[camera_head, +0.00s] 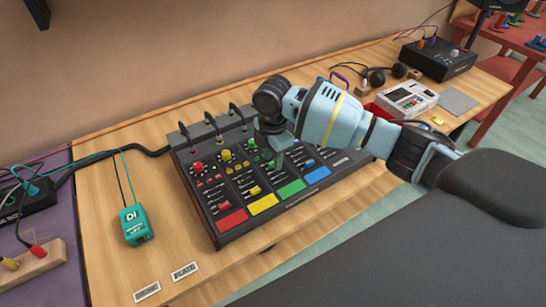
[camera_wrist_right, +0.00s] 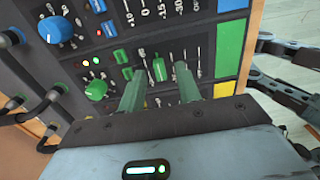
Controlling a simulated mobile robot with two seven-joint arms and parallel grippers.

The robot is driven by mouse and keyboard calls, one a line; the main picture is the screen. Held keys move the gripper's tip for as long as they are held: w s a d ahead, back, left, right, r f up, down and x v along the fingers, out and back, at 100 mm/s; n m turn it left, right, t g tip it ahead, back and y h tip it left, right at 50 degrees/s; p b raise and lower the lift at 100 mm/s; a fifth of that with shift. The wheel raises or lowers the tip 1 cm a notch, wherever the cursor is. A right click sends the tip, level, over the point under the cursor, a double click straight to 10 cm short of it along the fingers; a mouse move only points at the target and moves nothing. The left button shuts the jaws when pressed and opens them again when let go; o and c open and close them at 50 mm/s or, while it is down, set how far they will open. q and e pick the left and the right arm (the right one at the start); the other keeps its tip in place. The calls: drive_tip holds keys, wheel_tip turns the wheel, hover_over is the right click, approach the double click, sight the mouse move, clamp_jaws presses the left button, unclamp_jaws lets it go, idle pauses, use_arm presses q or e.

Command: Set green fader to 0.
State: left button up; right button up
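The mixer (camera_head: 215,205) is a dark panel with red, yellow, green and blue columns on the wooden table. In the right wrist view, the green fader cap (camera_wrist_right: 159,69) stands upright in its slot beside a printed scale. My right gripper (camera_wrist_right: 160,82) is open, with one finger on each side of the cap; whether either finger touches it I cannot tell. The right gripper also shows in the head view (camera_head: 272,155), pointing down over the green column, where it hides the cap. The scale mark at the cap is too small to read.
The green knob (camera_wrist_right: 95,90) and green pad (camera_wrist_right: 229,48) lie on either side of the fader. Plugged cables (camera_head: 212,122) stand along the mixer's back edge. A teal DI box (camera_head: 134,226) sits left of the mixer. The table front left is mostly clear.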

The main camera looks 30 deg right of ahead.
wheel_tip(320, 180, up, 7)
drive_tip(key=shift+r, duration=0.1)
idle(0.7)
